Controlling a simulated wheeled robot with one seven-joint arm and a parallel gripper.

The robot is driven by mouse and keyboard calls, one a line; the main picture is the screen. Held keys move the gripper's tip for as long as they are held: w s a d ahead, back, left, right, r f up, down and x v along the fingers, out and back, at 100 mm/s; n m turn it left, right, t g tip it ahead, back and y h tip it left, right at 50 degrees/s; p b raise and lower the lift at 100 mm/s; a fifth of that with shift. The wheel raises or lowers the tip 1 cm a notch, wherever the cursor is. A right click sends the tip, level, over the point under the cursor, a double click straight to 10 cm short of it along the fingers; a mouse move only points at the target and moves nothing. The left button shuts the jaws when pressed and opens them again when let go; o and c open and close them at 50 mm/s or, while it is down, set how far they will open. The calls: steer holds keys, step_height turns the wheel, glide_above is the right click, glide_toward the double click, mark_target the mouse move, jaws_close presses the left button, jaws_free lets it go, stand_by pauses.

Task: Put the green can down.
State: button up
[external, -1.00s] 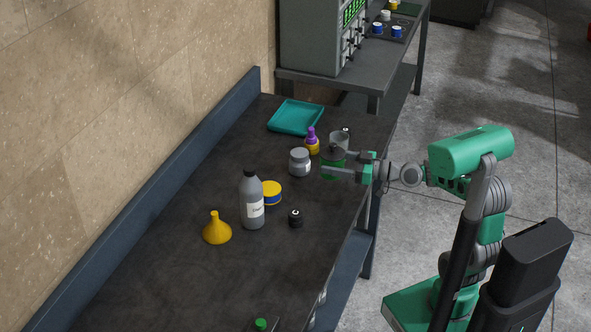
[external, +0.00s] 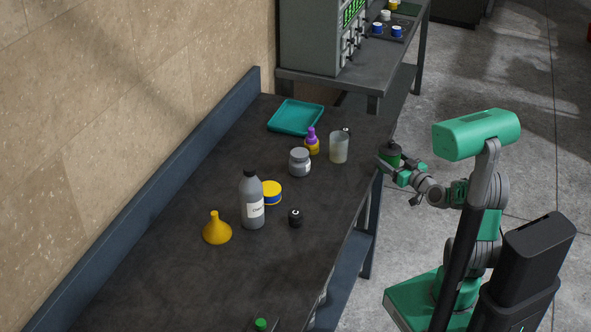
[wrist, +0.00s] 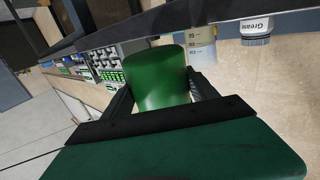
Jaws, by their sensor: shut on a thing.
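The green can (external: 393,161), with a dark top, is held in my gripper (external: 398,167) just off the right edge of the dark table (external: 160,265), in the external view. In the wrist view the green can (wrist: 155,78) sits between the two dark fingers of my gripper (wrist: 160,94), which are shut on it. The can's underside is hidden, and I see no surface directly under it in the external view.
A clear beaker (external: 339,148) stands near the table edge, left of my gripper. The near right table edge is mostly bare.

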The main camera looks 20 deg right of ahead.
mark_target(389, 144)
steer(key=p, duration=0.1)
steer(key=r+h+p, duration=0.1)
steer(key=p, duration=0.1)
steer(key=shift+w+r+m, duration=0.25)
steer(key=shift+w+m, duration=0.15)
steer(key=r+p, duration=0.1)
steer(key=p, duration=0.1)
steer(key=r+h+p, duration=0.1)
steer(key=r+p, duration=0.1)
steer(key=p, duration=0.1)
steer(key=a+r+m+h+p, duration=0.1)
steer(key=p, duration=0.2)
steer(key=shift+s+r, duration=0.2)
steer(key=shift+r, duration=0.15)
steer(key=f, duration=0.1)
steer(key=s+f, duration=0.1)
steer(key=f, duration=0.1)
steer(key=s+f, duration=0.1)
steer(key=shift+s+f, duration=0.1)
steer(key=shift+f, duration=0.15)
steer(key=shift+s+r, duration=1)
steer(key=shift+r, duration=0.25)
step_height(389, 144, up, 4)
steer(key=shift+s, duration=0.1)
